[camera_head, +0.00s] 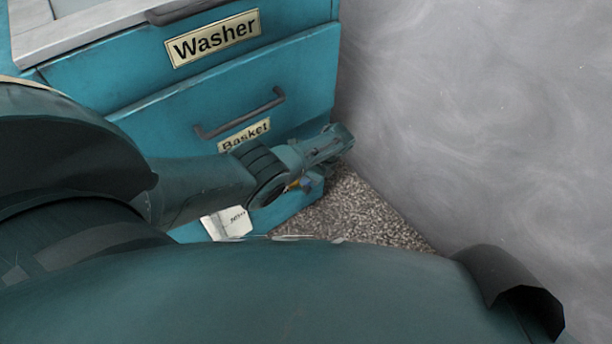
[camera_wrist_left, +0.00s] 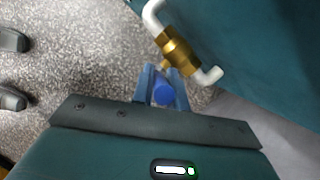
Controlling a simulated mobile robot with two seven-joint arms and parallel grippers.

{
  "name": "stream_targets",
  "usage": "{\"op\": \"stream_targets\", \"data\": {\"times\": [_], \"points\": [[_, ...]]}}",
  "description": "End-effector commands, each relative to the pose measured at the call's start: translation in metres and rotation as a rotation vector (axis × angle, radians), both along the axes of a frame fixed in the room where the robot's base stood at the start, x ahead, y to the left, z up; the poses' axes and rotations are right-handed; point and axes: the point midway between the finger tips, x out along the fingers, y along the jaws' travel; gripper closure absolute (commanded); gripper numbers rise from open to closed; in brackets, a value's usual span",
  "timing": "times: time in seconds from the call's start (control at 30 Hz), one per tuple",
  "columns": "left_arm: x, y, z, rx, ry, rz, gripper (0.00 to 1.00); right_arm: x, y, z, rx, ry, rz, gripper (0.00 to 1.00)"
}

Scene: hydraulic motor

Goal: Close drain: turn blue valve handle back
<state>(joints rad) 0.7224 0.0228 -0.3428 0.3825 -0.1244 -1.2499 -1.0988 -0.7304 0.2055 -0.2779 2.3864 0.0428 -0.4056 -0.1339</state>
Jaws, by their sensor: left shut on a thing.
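The blue valve handle (camera_wrist_left: 163,95) shows in the left wrist view, between the two fingers of my left gripper (camera_wrist_left: 162,88), which is shut on it. The brass valve body (camera_wrist_left: 178,54) sits just beyond the fingertips, joined to white pipe (camera_wrist_left: 210,76) beside the teal cabinet. In the head view my left arm reaches across the cabinet front, with the left gripper (camera_head: 335,142) at its lower right corner. The handle is small and mostly hidden there. My right gripper is not in view.
The teal cabinet (camera_head: 150,110) has a "Washer" drawer above a "Basket" drawer with a dark handle (camera_head: 240,113). A grey wall (camera_head: 480,110) stands to the right. Speckled floor (camera_head: 365,215) lies between them. A white label (camera_head: 228,222) shows below my arm.

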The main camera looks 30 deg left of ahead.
Motion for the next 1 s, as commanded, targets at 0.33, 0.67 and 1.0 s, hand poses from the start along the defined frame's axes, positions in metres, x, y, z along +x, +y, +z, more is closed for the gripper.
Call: {"op": "stream_targets", "data": {"times": [0.33,0.67,1.0], "points": [[0.0005,0.0006,0.0,0.004,0.005,-0.004,1.0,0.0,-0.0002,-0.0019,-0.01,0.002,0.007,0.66],[0.0004,0.0002,-0.0001,0.003,0.004,-0.002,0.64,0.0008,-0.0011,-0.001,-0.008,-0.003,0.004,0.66],[0.0009,-0.0027,0.0076,0.001,0.003,-0.002,0.63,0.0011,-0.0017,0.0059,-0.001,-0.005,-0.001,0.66]]}}
